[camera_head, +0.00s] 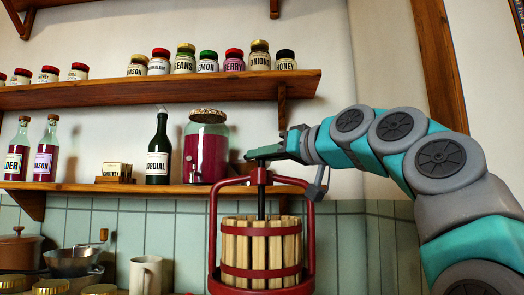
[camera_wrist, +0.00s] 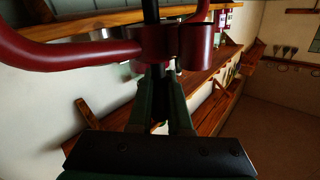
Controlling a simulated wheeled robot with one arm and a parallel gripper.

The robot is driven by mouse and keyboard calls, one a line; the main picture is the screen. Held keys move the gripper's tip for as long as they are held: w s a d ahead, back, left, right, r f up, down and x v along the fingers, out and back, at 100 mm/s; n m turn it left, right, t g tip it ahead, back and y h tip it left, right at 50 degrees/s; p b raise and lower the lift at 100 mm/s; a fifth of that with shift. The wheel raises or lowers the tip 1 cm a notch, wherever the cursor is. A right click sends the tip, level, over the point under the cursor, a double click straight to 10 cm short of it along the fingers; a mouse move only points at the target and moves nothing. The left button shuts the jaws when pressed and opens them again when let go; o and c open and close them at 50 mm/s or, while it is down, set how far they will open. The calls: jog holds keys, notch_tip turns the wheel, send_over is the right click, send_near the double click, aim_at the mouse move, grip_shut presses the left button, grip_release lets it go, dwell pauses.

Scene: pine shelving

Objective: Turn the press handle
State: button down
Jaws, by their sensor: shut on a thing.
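The press has a dark red metal frame (camera_head: 213,240), a slatted wooden basket (camera_head: 261,250) with red hoops, and a black screw (camera_head: 261,205) running down into the basket. My gripper (camera_head: 263,155) is at the top of the press, just above the red collar. In the wrist view my gripper (camera_wrist: 160,85) has its two dark green fingers closed on a dark part at the top of the screw, close to the red collar (camera_wrist: 158,43). I take this part to be the press handle; the fingers mostly hide it.
The lower shelf (camera_head: 120,187) behind the press holds a jar of red liquid (camera_head: 206,150), a cordial bottle (camera_head: 158,152) and other bottles. The upper shelf (camera_head: 150,94) holds several labelled jars. A white mug (camera_head: 146,274) and a pot (camera_head: 20,250) stand left of the press.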

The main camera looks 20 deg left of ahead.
jog(key=shift+w+r+n+g+y+p, duration=0.1)
jog(key=shift+n+g+y+p, duration=0.5)
jog(key=shift+n+g+p, duration=0.5)
jog(key=shift+g, duration=0.4)
jog(key=shift+f, duration=0.2)
jog(key=c, duration=0.8)
grip_release()
jog(key=shift+c, duration=0.2)
jog(key=shift+r, duration=0.1)
